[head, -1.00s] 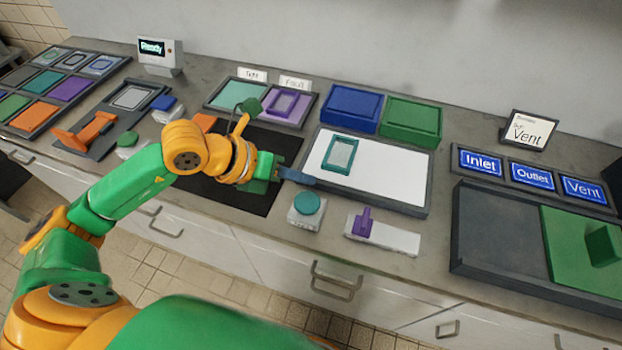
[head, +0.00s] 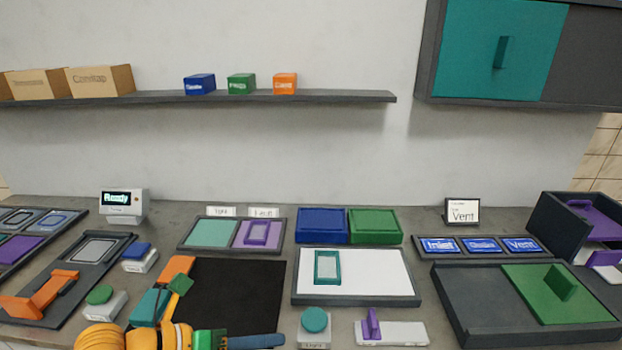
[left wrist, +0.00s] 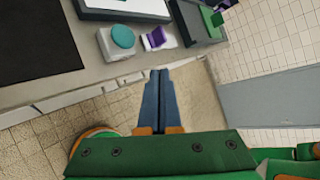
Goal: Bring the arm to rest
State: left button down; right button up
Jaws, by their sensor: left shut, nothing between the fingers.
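My left gripper (head: 255,341) shows at the bottom of the head view, low at the front edge of the counter near the black mat (head: 228,295). In the left wrist view its two blue fingers (left wrist: 159,100) lie together, shut and empty. They point past the counter's front edge, with tiled floor below them. Most of my left arm is cut off by the lower edge of the head view. My right gripper shows in neither view.
Close by stand a teal button (head: 315,320), a purple-handled white block (head: 390,332) and a white board (head: 395,275) bearing a teal frame (head: 327,267). A green button (head: 99,295) and an orange-handled fixture (head: 40,296) are left. A shelf (head: 330,97) and teal-fronted cabinet (head: 470,50) hang above.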

pick_arm(q)
jog(key=d+r+n+t+h, duration=0.45)
jog(key=r+h, duration=0.25)
jog(key=r, duration=0.4)
jog(key=w+a+r+n+t+y, duration=0.35)
jog(key=a+n+t+y, duration=0.55)
jog(key=n, duration=0.5)
jog(key=w+a+f+n+g+y, duration=0.2)
jog(key=a+f+n+y, duration=0.7)
jog(key=f+n, duration=0.4)
jog(key=s+f+n+g+y, duration=0.25)
jog(key=s+f+g, duration=0.35)
jog(key=f, duration=0.6)
jog(key=s+d+f+n+g+h, duration=0.1)
jog(key=s+d+f+g+h, duration=0.25)
jog(key=s+f+g, duration=0.65)
jog(key=s+f, duration=0.2)
jog(key=f, duration=0.6)
jog(key=s+f, duration=0.3)
jog(key=f, duration=0.4)
jog(key=s+a+f, duration=0.1)
jog(key=s+f, duration=1)
jog(key=s, duration=0.1)
jog(key=shift+a, duration=0.3)
